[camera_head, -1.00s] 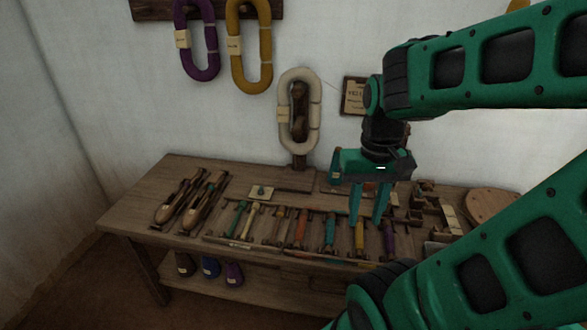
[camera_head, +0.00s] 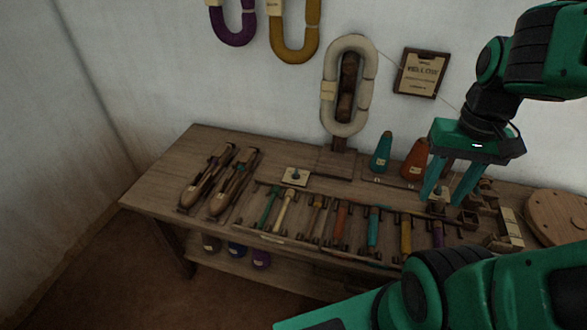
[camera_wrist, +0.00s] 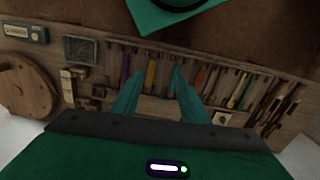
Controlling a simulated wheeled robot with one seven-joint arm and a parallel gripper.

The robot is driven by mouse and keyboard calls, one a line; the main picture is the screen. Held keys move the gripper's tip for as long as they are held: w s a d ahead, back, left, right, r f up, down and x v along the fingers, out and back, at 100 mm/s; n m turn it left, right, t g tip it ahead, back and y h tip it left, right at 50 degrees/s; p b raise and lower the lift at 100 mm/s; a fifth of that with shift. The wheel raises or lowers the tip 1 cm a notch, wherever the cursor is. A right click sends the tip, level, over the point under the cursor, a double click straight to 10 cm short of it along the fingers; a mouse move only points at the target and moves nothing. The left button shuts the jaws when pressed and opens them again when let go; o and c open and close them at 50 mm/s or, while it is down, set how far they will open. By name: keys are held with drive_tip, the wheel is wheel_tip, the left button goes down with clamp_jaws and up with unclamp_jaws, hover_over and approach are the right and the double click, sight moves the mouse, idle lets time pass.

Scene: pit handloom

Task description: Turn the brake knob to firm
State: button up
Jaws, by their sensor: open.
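A small pale plate with a dark knob (camera_head: 296,176) sits towards the back of the wooden bench (camera_head: 165,165), left of centre. It looks like the brake knob, but its setting is too small to read. The pale plate also shows in the wrist view (camera_wrist: 221,118), right of the fingers. My gripper (camera_head: 444,203) is open with nothing between its fingers. It points down over the right part of the bench, well to the right of the knob. The wrist view shows both fingers (camera_wrist: 155,76) spread apart over the bench.
A rack of several coloured bobbins (camera_head: 341,222) lies in front of the knob. Wooden shuttles (camera_head: 207,178) lie at left. A teal cone (camera_head: 381,153) and an orange cone (camera_head: 415,160) stand at the back. A pale yarn hank (camera_head: 331,108) hangs behind the bench.

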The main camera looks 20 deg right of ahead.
drive_tip(key=w+d+n, duration=0.1)
drive_tip(key=w+n, duration=0.3)
drive_tip(key=w, duration=0.8)
drive_tip(key=n, duration=1.3)
hover_over(296, 171)
wheel_tip(296, 171, down, 17)
wheel_tip(296, 171, down, 10)
drive_tip(key=shift+a+f, duration=0.1)
drive_tip(key=shift+f, duration=0.15)
clamp_jaws()
drive_tip(key=shift+w+a, duration=0.1)
drive_tip(key=shift+a, duration=0.05)
